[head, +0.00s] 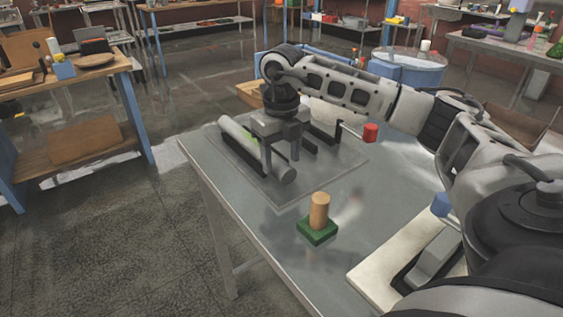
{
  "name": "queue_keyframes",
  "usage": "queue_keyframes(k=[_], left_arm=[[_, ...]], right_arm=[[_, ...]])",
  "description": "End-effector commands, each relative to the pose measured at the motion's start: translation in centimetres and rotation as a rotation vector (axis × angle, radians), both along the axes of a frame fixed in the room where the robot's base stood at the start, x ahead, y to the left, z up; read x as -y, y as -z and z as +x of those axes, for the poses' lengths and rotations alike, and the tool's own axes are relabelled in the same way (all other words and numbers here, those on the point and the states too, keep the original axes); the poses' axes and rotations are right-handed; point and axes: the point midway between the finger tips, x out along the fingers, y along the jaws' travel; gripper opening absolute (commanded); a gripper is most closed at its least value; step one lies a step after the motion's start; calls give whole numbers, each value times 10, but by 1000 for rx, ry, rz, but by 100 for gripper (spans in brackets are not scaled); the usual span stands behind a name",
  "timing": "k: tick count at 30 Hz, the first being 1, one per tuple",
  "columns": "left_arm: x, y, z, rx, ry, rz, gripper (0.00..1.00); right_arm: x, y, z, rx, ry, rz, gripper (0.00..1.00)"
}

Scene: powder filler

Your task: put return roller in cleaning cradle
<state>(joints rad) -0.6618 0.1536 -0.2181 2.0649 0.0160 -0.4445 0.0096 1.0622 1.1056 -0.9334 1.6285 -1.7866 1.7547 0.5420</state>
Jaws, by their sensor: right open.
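A long pale roller (236,131) with a grey end cap lies at a slant on a flat grey plate (317,182) on the metal table. Black bars (240,157) run along its left side, and more black bars (307,141) stand to its right. I cannot tell for sure which bars form the cleaning cradle. My right gripper (281,150) points down, open, just right of the roller's middle. One finger is beside or over the roller; contact cannot be told. My right arm hides part of the area behind. My left gripper is not in view.
A tan cylinder (319,210) stands on a green block (317,231) near the table's front edge. A red knob (370,132) sticks up behind the plate. A pale board (376,272) lies at right. A wooden bench (75,145) stands at left, across open floor.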

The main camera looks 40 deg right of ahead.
Motion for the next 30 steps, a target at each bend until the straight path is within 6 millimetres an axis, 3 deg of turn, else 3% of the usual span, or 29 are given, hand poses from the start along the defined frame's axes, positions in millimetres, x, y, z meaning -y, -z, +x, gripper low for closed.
queue_keyframes(k=[6, 13, 19, 30], left_arm=[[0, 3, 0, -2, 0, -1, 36], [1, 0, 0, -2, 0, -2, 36], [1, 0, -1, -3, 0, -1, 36], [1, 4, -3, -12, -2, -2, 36]], right_arm=[[-1, -49, 1, 7, -1, 2, 57], [0, -90, 0, 3, 0, 1, 57], [-1, -102, 0, 1, -1, 2, 57], [0, -99, 0, -1, -1, 1, 57]])
